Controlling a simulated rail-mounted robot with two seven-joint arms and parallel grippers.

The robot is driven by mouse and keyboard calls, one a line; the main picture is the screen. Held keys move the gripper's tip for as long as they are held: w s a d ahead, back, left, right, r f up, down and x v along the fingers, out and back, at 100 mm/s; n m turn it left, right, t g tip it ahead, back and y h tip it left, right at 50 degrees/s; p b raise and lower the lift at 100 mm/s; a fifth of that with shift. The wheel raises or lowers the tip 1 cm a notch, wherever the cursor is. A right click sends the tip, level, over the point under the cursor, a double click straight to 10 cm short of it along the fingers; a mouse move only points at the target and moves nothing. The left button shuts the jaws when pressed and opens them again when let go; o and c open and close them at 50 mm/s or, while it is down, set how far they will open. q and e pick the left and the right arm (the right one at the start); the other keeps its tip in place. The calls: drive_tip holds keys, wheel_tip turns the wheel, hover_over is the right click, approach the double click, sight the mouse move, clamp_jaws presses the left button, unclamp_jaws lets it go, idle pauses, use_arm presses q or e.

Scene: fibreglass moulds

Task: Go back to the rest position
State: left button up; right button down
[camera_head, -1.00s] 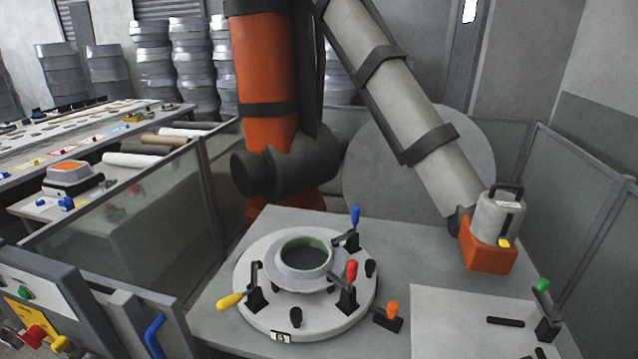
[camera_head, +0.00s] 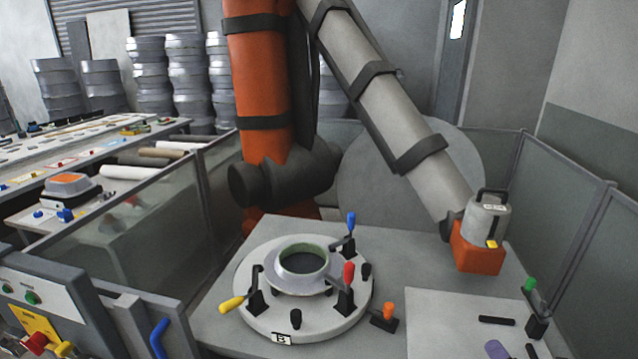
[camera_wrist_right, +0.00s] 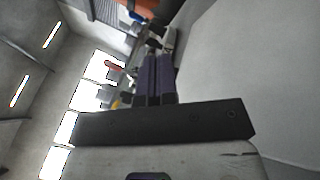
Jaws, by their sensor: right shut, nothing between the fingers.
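My right gripper (camera_head: 497,349) shows only as a purple tip at the bottom edge of the head view, to the right, in front of the pale board on the table. In the right wrist view its two purple fingers (camera_wrist_right: 154,78) lie side by side, closed together with nothing between them. My left gripper is in neither view.
A round white fixture (camera_head: 259,322) with coloured-handled clamps holds a ring-shaped mould (camera_head: 285,281) on the grey table (camera_head: 222,315). Behind it stands an orange and grey arm with a grey-orange tool head (camera_head: 482,256). A green-handled clamp (camera_head: 536,318) stands near the right gripper. Glass panels border the cell.

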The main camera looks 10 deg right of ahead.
drive_tip(key=s+d+r+m+g+h, duration=0.1)
drive_tip(key=d+r+m+g+h, duration=0.2)
drive_tip(key=m+h, duration=0.75)
drive_tip(key=s+a+f+m+g, duration=0.1)
drive_tip(key=m+g, duration=0.1)
drive_tip(key=m, duration=0.1)
drive_tip(key=s+a+f+m+g, duration=0.1)
drive_tip(key=s+f+m+g, duration=0.1)
drive_tip(key=m, duration=0.2)
drive_tip(key=s+a+f+m+g+y, duration=0.1)
drive_tip(key=m, duration=0.3)
drive_tip(key=shift+s+a+f+g, duration=0.15)
drive_tip(key=shift+a+g, duration=0.05)
drive_tip(key=shift+g, duration=0.2)
drive_tip(key=s+a+f+m+g+y, duration=0.1)
drive_tip(key=s+a+f+g+y, duration=0.35)
drive_tip(key=s+a, duration=0.9)
drive_tip(key=s+a+f+m+g+y, duration=0.1)
drive_tip(key=s+a+f+g+y, duration=0.35)
drive_tip(key=s+a, duration=0.85)
wheel_tip(320, 180, up, 37)
drive_tip(key=w+a+t+p, duration=0.1)
drive_tip(key=w+a+p, duration=0.1)
drive_tip(key=p, duration=3.6)
drive_tip(key=shift+w+f+t+y+p, duration=0.15)
drive_tip(key=shift+w+t+y+p, duration=0.2)
drive_tip(key=shift+w+t+p, duration=0.05)
drive_tip(key=shift+s+a, duration=0.1)
drive_tip(key=shift+a, duration=0.05)
